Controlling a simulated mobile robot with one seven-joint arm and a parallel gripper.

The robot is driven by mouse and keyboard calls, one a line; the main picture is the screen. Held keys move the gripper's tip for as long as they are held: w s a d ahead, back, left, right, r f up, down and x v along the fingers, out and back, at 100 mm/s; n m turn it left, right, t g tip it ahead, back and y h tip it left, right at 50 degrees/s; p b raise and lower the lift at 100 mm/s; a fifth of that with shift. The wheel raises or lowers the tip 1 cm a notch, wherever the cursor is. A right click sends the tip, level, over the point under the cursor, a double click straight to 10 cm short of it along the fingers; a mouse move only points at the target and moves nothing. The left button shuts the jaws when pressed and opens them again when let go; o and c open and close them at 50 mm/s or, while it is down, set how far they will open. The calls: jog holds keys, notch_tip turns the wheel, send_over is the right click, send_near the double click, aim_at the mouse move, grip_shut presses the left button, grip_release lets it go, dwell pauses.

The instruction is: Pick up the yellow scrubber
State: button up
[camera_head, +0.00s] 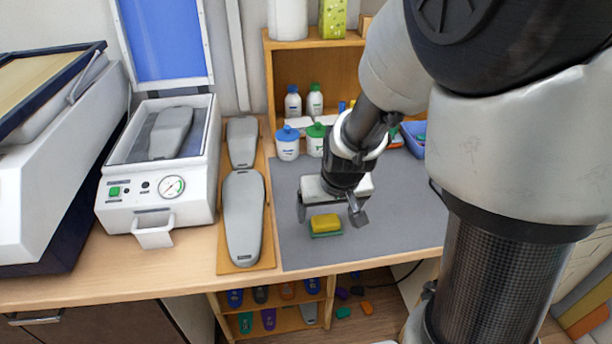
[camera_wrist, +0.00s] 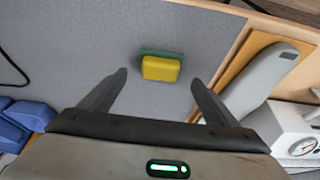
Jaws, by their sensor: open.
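The yellow scrubber (camera_head: 325,223) is a small yellow block with a green pad (camera_head: 327,235) along one side. It lies on the grey mat (camera_head: 400,215) near the table's front edge. My gripper (camera_head: 330,217) is open above it, with the fingers apart on either side of the scrubber in the head view. In the wrist view the scrubber (camera_wrist: 161,68) sits just beyond and between the two open fingertips (camera_wrist: 159,82), with its green edge on the far side. Nothing is between the fingers, and I cannot tell the exact height above the mat.
Grey insole forms (camera_head: 243,215) lie on a wooden board left of the mat. A white press (camera_head: 160,160) with a raised blue lid stands further left. Bottles (camera_head: 288,143) and a blue bin (camera_head: 414,137) stand behind. The mat around the scrubber is clear.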

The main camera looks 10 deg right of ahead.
aim_at(326, 220)
jog(key=x, duration=0.1)
jog(key=b+x, duration=0.1)
jog(key=x, duration=0.1)
jog(key=shift+s+f, duration=0.2)
jog(key=shift+w+f, duration=0.25)
jog(key=shift+f, duration=0.2)
jog(key=c, duration=1.2)
notch_tip(326, 220, up, 10)
jog(key=p, duration=0.3)
jog(key=shift+c, duration=0.2)
